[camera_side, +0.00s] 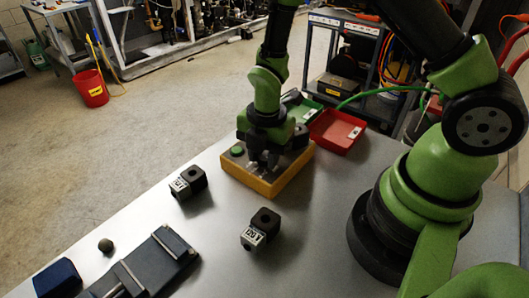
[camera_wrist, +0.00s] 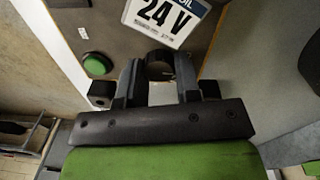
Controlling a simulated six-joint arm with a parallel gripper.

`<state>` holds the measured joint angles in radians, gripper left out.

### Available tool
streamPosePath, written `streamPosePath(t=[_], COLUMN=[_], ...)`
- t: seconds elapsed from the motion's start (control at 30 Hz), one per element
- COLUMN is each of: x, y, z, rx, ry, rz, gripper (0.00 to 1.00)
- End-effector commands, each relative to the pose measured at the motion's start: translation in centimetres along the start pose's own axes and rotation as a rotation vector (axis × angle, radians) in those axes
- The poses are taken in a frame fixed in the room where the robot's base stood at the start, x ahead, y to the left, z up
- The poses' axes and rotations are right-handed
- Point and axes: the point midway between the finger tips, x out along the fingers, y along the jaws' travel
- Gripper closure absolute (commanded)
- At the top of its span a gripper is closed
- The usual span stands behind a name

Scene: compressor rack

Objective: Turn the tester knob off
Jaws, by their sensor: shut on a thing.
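The tester (camera_side: 268,185) is a yellow-sided box with a grey top, standing near the back edge of the table. Its green button (camera_side: 237,150) is left of my gripper and also shows in the wrist view (camera_wrist: 98,64). My gripper (camera_side: 263,162) points down over the tester's top. In the wrist view, my gripper (camera_wrist: 160,78) is shut on the dark round knob (camera_wrist: 160,62), with one finger on each side. The fingers hide part of the knob, and I cannot tell its setting. A white label reading 24 V (camera_wrist: 167,16) lies just beyond the knob.
A dark block marked 120 V (camera_side: 261,229) and a similar block (camera_side: 188,182) stand on the table. A red tray (camera_side: 350,132) and a green tray (camera_side: 306,112) are behind the tester. A dark fixture (camera_side: 145,268), a small round piece (camera_side: 105,245) and a blue box (camera_side: 57,280) are front left.

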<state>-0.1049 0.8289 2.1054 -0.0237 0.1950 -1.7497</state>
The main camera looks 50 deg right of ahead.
Motion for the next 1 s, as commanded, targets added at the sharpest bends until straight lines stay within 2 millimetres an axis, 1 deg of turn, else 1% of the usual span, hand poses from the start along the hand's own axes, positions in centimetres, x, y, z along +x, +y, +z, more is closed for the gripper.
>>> streamPosePath(t=[0.27,0.3,0.37,0.4,0.67,0.77,0.87,1.0], x=[0.0,0.0,0.0,0.0,-0.1,-0.6,-1.9,-4.5], y=[0.1,0.1,0.1,0.1,0.0,0.1,0.1,0.1], z=[0.0,0.0,0.0,0.0,0.0,0.0,0.0,0.0], rx=[-0.004,-0.004,-0.003,-0.003,-0.002,-0.002,-0.002,-0.002], ry=[-0.001,-0.001,-0.001,-0.001,0.000,-0.001,-0.001,-0.001], rz=[0.003,0.003,0.003,0.002,0.001,0.003,0.007,0.009], gripper=[0.93,0.62,0.48,0.44,0.44,0.44,0.44,0.44])
